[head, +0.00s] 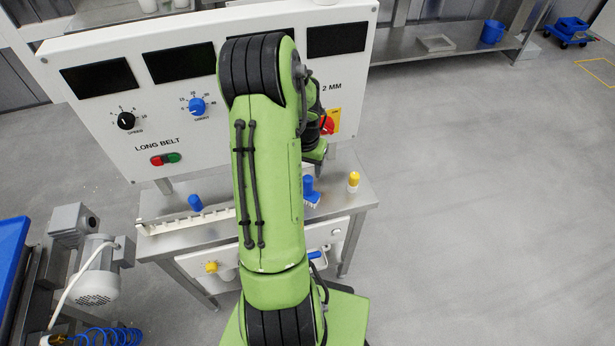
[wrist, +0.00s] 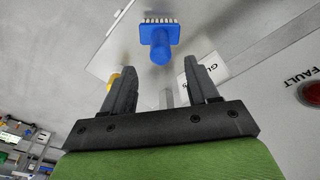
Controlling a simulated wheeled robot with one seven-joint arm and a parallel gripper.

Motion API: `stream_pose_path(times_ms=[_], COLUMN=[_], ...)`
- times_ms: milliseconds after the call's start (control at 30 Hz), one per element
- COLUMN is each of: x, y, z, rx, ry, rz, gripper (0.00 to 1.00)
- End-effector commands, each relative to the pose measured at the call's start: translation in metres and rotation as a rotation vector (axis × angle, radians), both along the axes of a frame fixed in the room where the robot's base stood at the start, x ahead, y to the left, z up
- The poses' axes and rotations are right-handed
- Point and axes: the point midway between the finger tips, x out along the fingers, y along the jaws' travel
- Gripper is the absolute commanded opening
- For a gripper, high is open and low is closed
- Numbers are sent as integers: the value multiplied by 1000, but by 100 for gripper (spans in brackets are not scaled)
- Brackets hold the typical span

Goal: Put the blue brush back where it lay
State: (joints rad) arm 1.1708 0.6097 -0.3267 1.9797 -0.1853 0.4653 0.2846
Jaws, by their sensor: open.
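The blue brush (head: 309,186) shows in the head view beside my arm, at the right part of the steel table, with pale bristles at its lower end. In the wrist view the brush (wrist: 160,38) lies beyond the fingertips, its round handle toward me and its bristles away. My gripper (wrist: 160,68) is open, with nothing held between its fingers. The brush is apart from both fingers as far as I can see. In the head view the gripper is mostly hidden behind my arm.
A blue cylinder (head: 195,202) and a pale toothed strip (head: 180,224) are at the table's left. The control panel (head: 120,85) rises behind. A white card (wrist: 212,68) is near the right finger.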

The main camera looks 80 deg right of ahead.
Motion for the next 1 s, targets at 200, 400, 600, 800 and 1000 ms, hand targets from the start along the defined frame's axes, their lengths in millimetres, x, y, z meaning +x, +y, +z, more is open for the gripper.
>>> stream_pose_path(times_ms=[200, 400, 600, 800, 1000], x=[0, 0, 42, 147, 149], y=[3, 3, 23, 147, 310], z=[28, 28, 57, 150, 212], rx=[-1, 1, -25, -104, -205], ry=[1, 1, -31, -133, -228], rz=[0, 0, 121, 607, 1185], gripper=[59, 59, 59, 59, 59])
